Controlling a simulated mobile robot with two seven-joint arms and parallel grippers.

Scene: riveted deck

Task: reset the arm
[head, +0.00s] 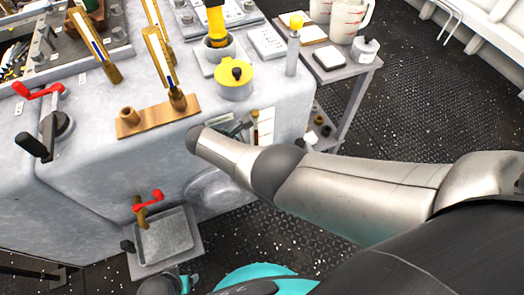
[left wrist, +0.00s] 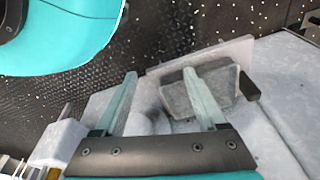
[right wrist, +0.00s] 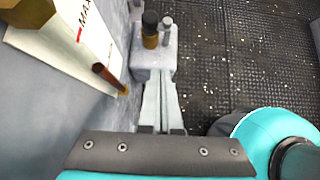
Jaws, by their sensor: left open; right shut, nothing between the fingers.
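My right arm (head: 370,190) crosses the head view from the right, its rounded joint in front of the grey machine. My right gripper (right wrist: 163,90) shows in the right wrist view, fingers together with nothing between them, pointing toward a small grey block with a dark-topped brass fitting (right wrist: 150,35). My left gripper (left wrist: 160,78) shows in the left wrist view, fingers apart and empty. A grey square tray (left wrist: 205,92) appears beyond and partly behind its right finger. I cannot tell whether they touch. Both grippers' fingertips are hard to make out in the head view.
The low tray (head: 163,240) has a red-handled valve (head: 148,200). A side table (head: 330,75) holds jugs. The dark riveted floor (head: 440,100) at right is clear.

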